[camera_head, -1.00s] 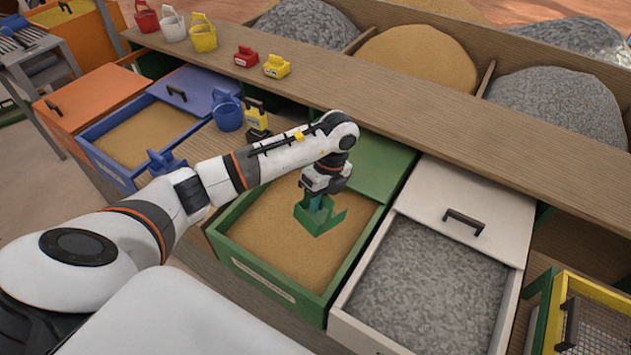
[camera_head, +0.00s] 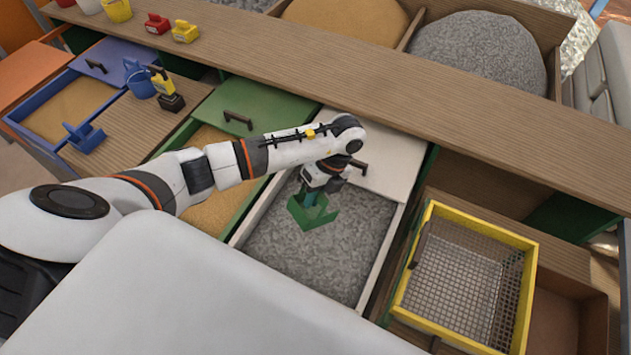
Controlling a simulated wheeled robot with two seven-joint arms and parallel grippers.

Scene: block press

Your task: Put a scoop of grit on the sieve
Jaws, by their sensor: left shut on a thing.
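My left gripper (camera_head: 318,188) is shut on a green scoop (camera_head: 312,213) and holds it over the white drawer (camera_head: 386,240) of grey grit (camera_head: 325,248). The inside of the scoop is mostly hidden, and I cannot tell whether it touches the grit. The sieve (camera_head: 455,281), a wire mesh in a yellow frame, lies to the right of the white drawer. No grit shows on its mesh. My right gripper is not in view.
The green drawer (camera_head: 212,217) of sand is left of the white one. Further left are a blue drawer (camera_head: 66,112), a blue scoop (camera_head: 83,137), a blue bucket (camera_head: 140,84) and a yellow-black tool (camera_head: 167,92). A wooden shelf (camera_head: 400,110) runs behind.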

